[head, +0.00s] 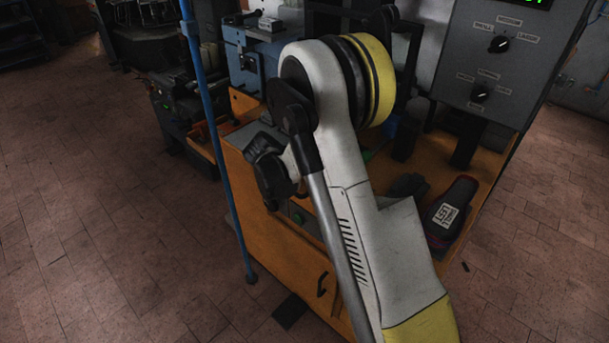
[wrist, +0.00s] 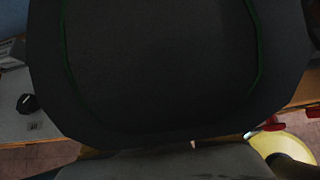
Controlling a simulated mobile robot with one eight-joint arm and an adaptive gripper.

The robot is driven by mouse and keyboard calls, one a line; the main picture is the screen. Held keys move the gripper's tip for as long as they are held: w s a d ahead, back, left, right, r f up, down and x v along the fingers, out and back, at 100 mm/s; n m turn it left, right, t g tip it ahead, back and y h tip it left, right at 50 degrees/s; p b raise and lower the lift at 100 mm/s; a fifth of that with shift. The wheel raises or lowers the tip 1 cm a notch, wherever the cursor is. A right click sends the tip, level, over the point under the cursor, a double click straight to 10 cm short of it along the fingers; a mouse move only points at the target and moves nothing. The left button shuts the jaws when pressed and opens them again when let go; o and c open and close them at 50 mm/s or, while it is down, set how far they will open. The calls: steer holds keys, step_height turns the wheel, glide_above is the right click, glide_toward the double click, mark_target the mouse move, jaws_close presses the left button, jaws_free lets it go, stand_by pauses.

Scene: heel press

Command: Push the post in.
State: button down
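I cannot single out the post in either view; my arm covers the middle of the orange machine (head: 275,255) in the head view. In the wrist view a large dark rounded shape (wrist: 160,65) with thin green lines fills most of the picture, very close to the camera. I cannot tell what it is or whether anything touches it.
A blue upright pole (head: 212,130) stands left of the machine. A grey control panel (head: 500,60) with two knobs is at upper right. A dark shoe with a white label (head: 447,214) lies on the machine's right side. Tiled floor is open at left (head: 100,220).

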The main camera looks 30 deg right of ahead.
steer(key=shift+d, duration=0.1)
steer(key=w+d, duration=0.1)
steer(key=d, duration=0.3)
steer(key=w+d, duration=0.2)
steer(key=d, duration=0.1)
steer(key=w+d, duration=0.1)
steer(key=d, duration=0.3)
steer(key=shift+w+d+b, duration=0.15)
steer(key=shift+d+b, duration=0.2)
steer(key=shift+b, duration=0.05)
steer(key=shift+a, duration=0.1)
steer(key=shift+a, duration=0.3)
steer(key=a, duration=0.1)
steer(key=s+a, duration=0.1)
steer(key=a, duration=0.1)
steer(key=shift+f+b, duration=0.1)
steer(key=shift+b, duration=0.25)
steer(key=p+v, duration=0.3)
steer(key=v, duration=0.7)
steer(key=shift+s, duration=0.2)
steer(key=shift+a, duration=0.1)
